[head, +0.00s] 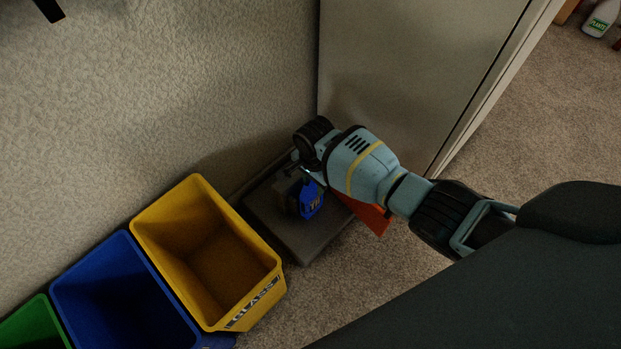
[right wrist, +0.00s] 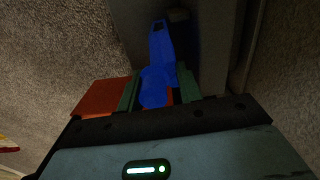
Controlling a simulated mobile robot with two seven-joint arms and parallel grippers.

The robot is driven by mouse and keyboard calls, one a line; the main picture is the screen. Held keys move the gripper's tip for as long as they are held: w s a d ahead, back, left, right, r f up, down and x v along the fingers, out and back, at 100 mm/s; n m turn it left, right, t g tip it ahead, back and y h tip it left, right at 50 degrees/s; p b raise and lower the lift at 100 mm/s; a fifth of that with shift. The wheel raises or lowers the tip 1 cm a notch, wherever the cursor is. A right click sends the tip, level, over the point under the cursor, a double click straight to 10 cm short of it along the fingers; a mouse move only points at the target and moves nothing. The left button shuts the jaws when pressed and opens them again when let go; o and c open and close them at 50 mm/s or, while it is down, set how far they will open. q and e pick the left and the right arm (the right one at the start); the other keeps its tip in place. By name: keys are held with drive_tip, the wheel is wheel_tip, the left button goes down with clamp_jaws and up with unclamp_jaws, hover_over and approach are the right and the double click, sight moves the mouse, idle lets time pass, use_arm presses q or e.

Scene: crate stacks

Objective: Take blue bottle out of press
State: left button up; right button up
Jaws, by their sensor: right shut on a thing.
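The blue bottle (head: 309,199) is at the press (head: 300,237), a low dark grey block on the carpet by the wall. My right gripper (head: 302,178) reaches down over it from the right. In the right wrist view the blue bottle (right wrist: 161,62) lies between the two green fingers of my right gripper (right wrist: 158,92), which are shut on it. Whether the bottle touches the press is hard to tell in the dark.
A yellow bin (head: 262,296) marked GLASS, a blue bin (head: 62,283) and a green bin (head: 32,310) stand left of the press. A grey cabinet (head: 400,60) stands behind. An orange-red piece (head: 372,214) shows beside my right arm.

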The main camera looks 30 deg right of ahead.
drive_tip(key=shift+c, duration=0.2)
drive_tip(key=o, duration=0.8)
wheel_tip(320, 180, up, 8)
drive_tip(key=p, duration=0.4)
drive_tip(key=shift+p, duration=0.3)
drive_tip(key=shift+f, duration=0.1)
